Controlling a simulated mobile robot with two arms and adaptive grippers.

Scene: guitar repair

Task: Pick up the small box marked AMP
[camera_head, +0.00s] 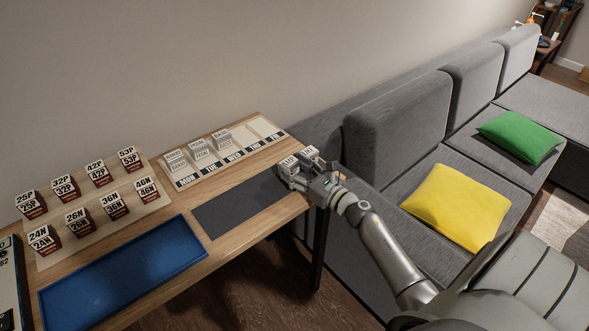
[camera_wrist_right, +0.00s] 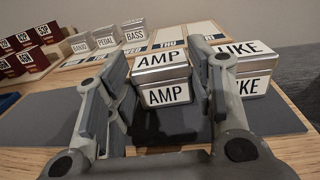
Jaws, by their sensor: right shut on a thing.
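The small silver box marked AMP (camera_wrist_right: 163,94) stands upright between the two fingers of my right gripper (camera_head: 301,171). In the right wrist view the gripper is shut on the box's left and right sides. In the head view the gripper is at the right end of the table and hides most of the box. I cannot tell whether the box rests on the dark grey mat (camera_head: 236,206) or is just above it. A similar box marked UKE (camera_wrist_right: 257,84) stands close on the right, behind the right finger. My left gripper is out of view.
A white day board (camera_head: 187,182) with several silver boxes lies along the wall side. Dark red boxes (camera_head: 116,208) stand on a beige board at the left. A blue tray (camera_head: 125,275) lies in front. A grey sofa (camera_head: 395,125) stands beyond the table's right end.

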